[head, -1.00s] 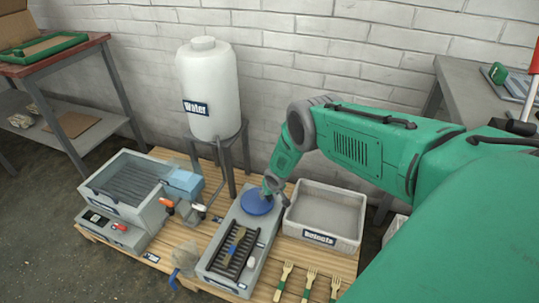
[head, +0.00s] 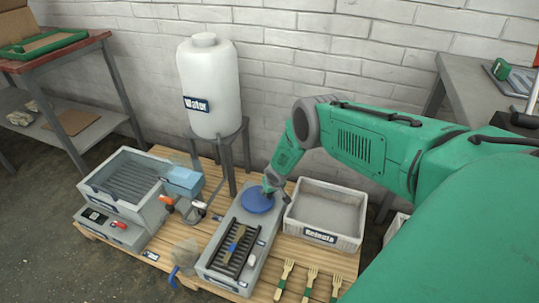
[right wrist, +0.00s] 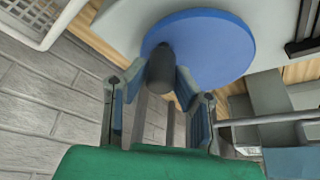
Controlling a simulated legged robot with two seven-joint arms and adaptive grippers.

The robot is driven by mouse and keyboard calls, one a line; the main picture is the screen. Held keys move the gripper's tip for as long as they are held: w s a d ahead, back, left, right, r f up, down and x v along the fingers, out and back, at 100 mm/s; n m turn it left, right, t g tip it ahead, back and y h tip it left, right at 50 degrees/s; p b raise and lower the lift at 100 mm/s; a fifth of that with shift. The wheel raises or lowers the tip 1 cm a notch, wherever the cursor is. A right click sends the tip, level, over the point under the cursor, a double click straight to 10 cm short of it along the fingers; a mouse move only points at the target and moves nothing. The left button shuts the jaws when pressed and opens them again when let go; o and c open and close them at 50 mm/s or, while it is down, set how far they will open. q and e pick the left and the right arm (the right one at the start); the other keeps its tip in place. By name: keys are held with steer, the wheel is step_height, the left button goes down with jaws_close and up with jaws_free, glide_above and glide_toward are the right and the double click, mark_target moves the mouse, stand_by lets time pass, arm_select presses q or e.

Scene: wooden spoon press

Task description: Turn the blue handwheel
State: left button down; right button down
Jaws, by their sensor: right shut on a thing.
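The blue handwheel (head: 257,200) is a round disc on the back end of the grey press (head: 243,221). It also fills the top middle of the right wrist view (right wrist: 210,45), with a dark upright knob (right wrist: 161,66) near its edge. My right gripper (head: 272,186) reaches down to the wheel's far right edge. In the right wrist view its two fingers (right wrist: 158,88) are shut around the knob. My left gripper is in neither view.
A white rejects crate (head: 324,236) stands just right of the press. A water tank (head: 208,85) on a stand is behind left. A grey basin (head: 127,185) is at left. Wooden forks (head: 310,281) lie in front of the crate.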

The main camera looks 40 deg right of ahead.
steer(key=shift+w+d+f+n+b, duration=0.1)
steer(key=shift+d+f+n+b, duration=0.15)
steer(key=shift+n+b, duration=0.35)
steer(key=shift+w+d+r+n+y+b, duration=0.15)
steer(key=shift+w+d+n+y+b, duration=0.1)
steer(key=shift+n+y+b, duration=0.25)
steer(key=n, duration=0.1)
steer(key=w+n+y, duration=0.1)
steer(key=shift+d+n, duration=0.2)
steer(key=shift+n, duration=0.2)
steer(key=shift+w+d+n+y, duration=0.1)
steer(key=shift+w+n+y, duration=0.25)
steer(key=shift+n, duration=0.5)
steer(key=shift+w+d+n+y, duration=0.1)
steer(key=shift+w+n+y, duration=0.2)
steer(key=shift+n, duration=0.55)
steer(key=shift+r, duration=0.1)
steer(key=c, duration=1.3)
jaws_free()
steer(key=shift+w, duration=0.1)
